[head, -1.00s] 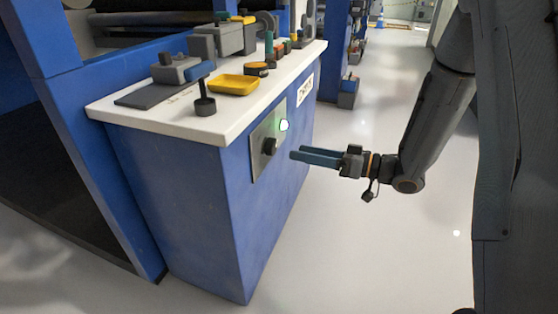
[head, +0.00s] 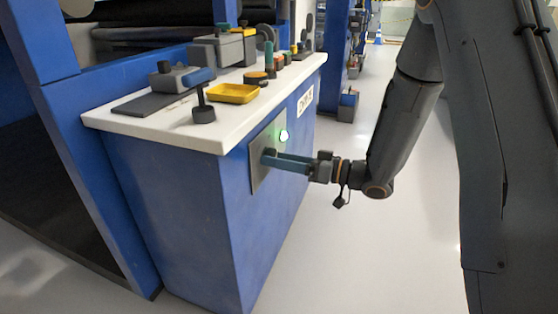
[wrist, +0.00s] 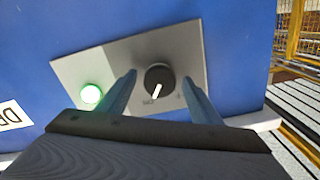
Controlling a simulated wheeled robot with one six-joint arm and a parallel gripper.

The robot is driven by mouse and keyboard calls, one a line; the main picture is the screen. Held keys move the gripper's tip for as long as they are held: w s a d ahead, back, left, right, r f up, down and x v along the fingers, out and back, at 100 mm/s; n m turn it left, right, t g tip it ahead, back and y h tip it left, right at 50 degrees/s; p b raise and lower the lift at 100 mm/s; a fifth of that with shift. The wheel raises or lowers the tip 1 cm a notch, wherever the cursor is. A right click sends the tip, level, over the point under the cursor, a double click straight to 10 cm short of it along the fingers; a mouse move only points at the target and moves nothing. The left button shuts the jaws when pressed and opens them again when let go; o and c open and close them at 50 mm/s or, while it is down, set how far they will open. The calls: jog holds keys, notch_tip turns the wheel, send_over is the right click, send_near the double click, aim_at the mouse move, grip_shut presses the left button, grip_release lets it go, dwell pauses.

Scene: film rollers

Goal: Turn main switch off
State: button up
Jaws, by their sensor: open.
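The main switch is a round black knob (wrist: 159,80) with a white pointer mark, on a grey metal plate (wrist: 95,66) set in the blue side of a cabinet. A lit green lamp (wrist: 91,94) sits on the same plate; it also glows in the head view (head: 284,135). My gripper (wrist: 157,92) is open, with one blue finger on each side of the knob in the wrist view. I cannot tell whether the fingers touch it. In the head view my gripper (head: 268,160) reaches the plate and its fingertips cover most of the knob.
The blue cabinet (head: 185,210) has a white top (head: 135,122) carrying a yellow tray (head: 233,93), a black lever (head: 204,108) and several other controls. A white label (head: 305,101) is beside the plate. The pale floor to the right is open.

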jog(key=c, duration=1)
jog(key=shift+c, duration=0.2)
jog(key=shift+n+p, duration=0.3)
jog(key=shift+n, duration=0.1)
jog(key=shift+n+p, duration=2.15)
jog(key=shift+n, duration=4.35)
jog(key=o, duration=1)
jog(key=shift+d, duration=0.1)
